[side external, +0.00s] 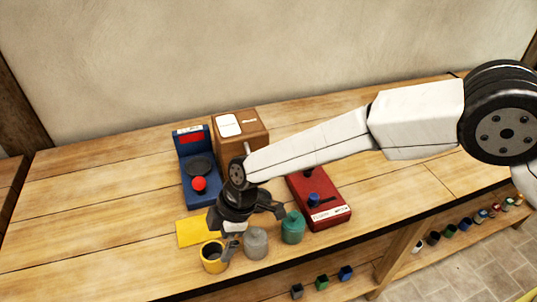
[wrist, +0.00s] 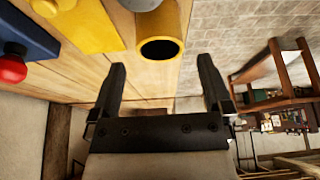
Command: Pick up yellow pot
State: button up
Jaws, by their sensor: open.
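The yellow pot (side external: 211,267) stands upright near the front edge of the wooden table in the side view, its open mouth dark inside. In the wrist view the yellow pot (wrist: 160,25) is at the top centre, beyond the fingertips. My gripper (side external: 256,230) is open at the pots; one finger shows close to the right of the yellow pot's rim, and I cannot tell whether they touch. In the wrist view my gripper (wrist: 158,72) has its two fingers wide apart with nothing between them.
A grey pot (side external: 255,244) and a green pot (side external: 293,228) stand to the right. A yellow sheet (side external: 197,232) lies behind. A blue device (side external: 195,165) with a red knob, a brown box (side external: 240,130) and a red device (side external: 322,207) stand farther back. The table's left side is clear.

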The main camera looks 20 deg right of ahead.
aim_at(213, 254)
jog(key=shift+a+f, duration=0.2)
jog(key=shift+f, duration=0.35)
jog(key=shift+x, duration=2.55)
jog(key=shift+a, duration=0.1)
jog(key=shift+c, duration=0.2)
grip_shut()
jog(key=shift+r, duration=0.1)
